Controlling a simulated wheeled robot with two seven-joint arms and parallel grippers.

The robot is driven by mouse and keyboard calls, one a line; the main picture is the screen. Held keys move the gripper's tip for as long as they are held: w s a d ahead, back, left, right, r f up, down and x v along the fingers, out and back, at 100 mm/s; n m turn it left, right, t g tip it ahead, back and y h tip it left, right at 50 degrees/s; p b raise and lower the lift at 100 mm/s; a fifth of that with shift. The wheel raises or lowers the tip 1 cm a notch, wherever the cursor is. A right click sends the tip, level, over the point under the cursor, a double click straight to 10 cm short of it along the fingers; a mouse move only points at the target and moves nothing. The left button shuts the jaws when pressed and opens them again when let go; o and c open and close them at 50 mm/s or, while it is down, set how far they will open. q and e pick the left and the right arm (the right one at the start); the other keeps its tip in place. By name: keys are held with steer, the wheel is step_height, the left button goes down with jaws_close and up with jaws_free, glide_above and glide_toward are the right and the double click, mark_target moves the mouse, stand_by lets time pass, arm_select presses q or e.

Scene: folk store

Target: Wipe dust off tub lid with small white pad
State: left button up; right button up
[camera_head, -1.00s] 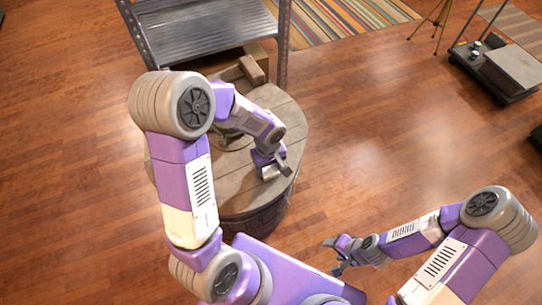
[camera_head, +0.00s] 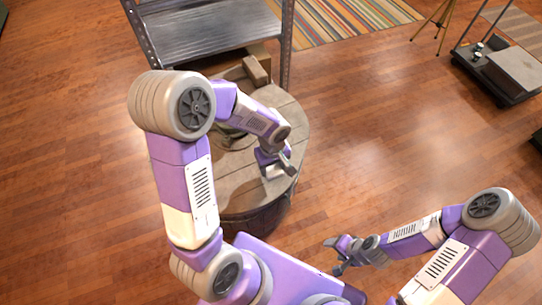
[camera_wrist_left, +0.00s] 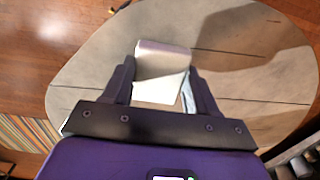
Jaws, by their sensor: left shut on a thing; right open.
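The round wooden tub (camera_head: 258,217) stands in front of me, its plank lid (camera_head: 285,108) partly hidden by my left arm. My left gripper (camera_head: 276,172) is low over the right front part of the lid. In the left wrist view its fingers (camera_wrist_left: 160,92) are shut on the small white pad (camera_wrist_left: 162,62), with the lid (camera_wrist_left: 90,77) right below. I cannot tell surely whether the pad touches the lid. My right gripper (camera_head: 335,256) is open and empty, right of the tub.
A metal shelf (camera_head: 205,40) stands behind the tub. A low dark cart (camera_head: 495,70) is at the far right. The floor right of the tub is clear.

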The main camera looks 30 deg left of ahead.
arm_select(q)
steer(key=shift+r+p, duration=1.85)
steer(key=shift+r, duration=0.95)
